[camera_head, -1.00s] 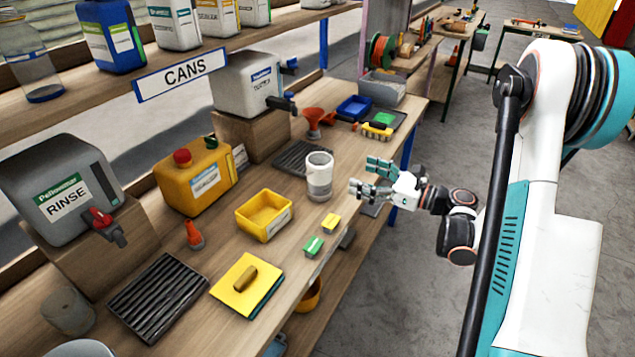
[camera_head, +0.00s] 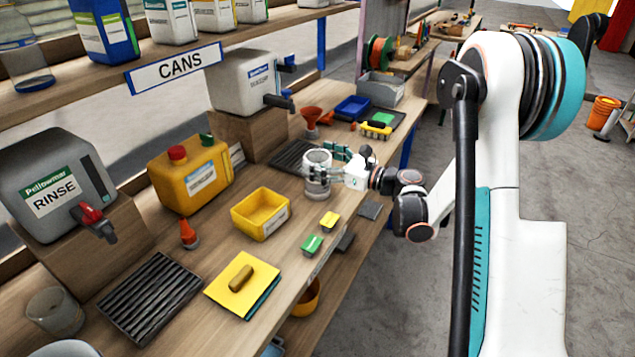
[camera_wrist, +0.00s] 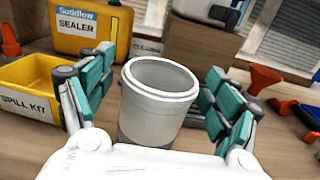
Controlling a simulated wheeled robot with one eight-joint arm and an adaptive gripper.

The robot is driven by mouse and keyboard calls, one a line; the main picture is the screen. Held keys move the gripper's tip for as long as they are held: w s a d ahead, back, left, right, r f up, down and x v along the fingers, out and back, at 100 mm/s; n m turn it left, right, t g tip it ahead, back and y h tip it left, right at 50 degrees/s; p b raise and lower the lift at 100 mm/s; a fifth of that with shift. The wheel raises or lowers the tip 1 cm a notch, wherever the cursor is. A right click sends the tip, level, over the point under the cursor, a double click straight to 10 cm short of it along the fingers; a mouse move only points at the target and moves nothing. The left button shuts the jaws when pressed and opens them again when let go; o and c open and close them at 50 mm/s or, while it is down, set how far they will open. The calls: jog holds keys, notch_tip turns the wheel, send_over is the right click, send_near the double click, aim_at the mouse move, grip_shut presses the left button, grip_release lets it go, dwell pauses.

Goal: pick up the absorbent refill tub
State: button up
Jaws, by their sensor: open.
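The absorbent refill tub is most likely the white and grey round tub (camera_head: 317,172), standing upright on the bench near its front edge. It also shows in the wrist view (camera_wrist: 155,100), with an open rim and a grey lower part. No label on it can be read. My gripper (camera_head: 335,165) reaches it from the right, its teal fingers spread on either side of the tub. In the wrist view my gripper (camera_wrist: 155,90) is open, with the tub between the fingers and gaps visible at both sides. The tub's lower front is hidden by my white palm.
A yellow spill kit bin (camera_head: 262,213) stands left of the tub, and a yellow jerrycan (camera_head: 190,174) behind it. A grey can on a wooden block (camera_head: 238,134) stands behind the tub.

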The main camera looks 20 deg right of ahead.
jog(key=shift+w+a, duration=0.3)
jog(key=c, duration=1.7)
jog(key=shift+r, duration=0.15)
